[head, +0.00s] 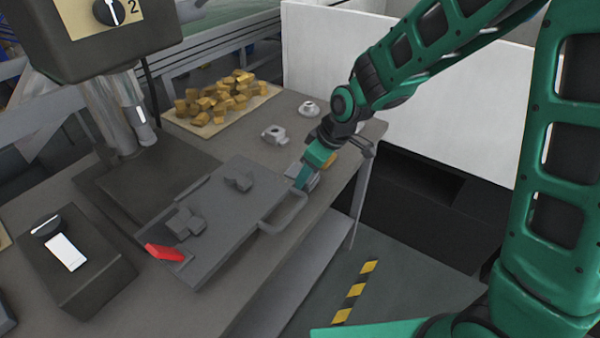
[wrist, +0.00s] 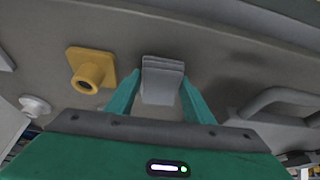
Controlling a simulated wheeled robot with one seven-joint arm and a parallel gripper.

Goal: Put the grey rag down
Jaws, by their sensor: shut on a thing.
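My gripper (head: 302,176) is low over the right part of the bench, just behind the handle of a dark grey plate. In the wrist view the two teal fingers (wrist: 160,95) stand on either side of the grey rag (wrist: 162,75), a folded, layered block, and are shut on it. In the head view only a bit of the rag (head: 313,180) shows beside the fingers. I cannot tell whether the rag touches the bench top.
A yellow flanged part (wrist: 90,70) lies left of the rag in the wrist view. The grey plate (head: 225,215) has a handle (head: 290,212) and a red tab (head: 163,252). A tray of brass-coloured parts (head: 205,128), grey fittings (head: 274,134) and a white wall (head: 320,60) stand behind.

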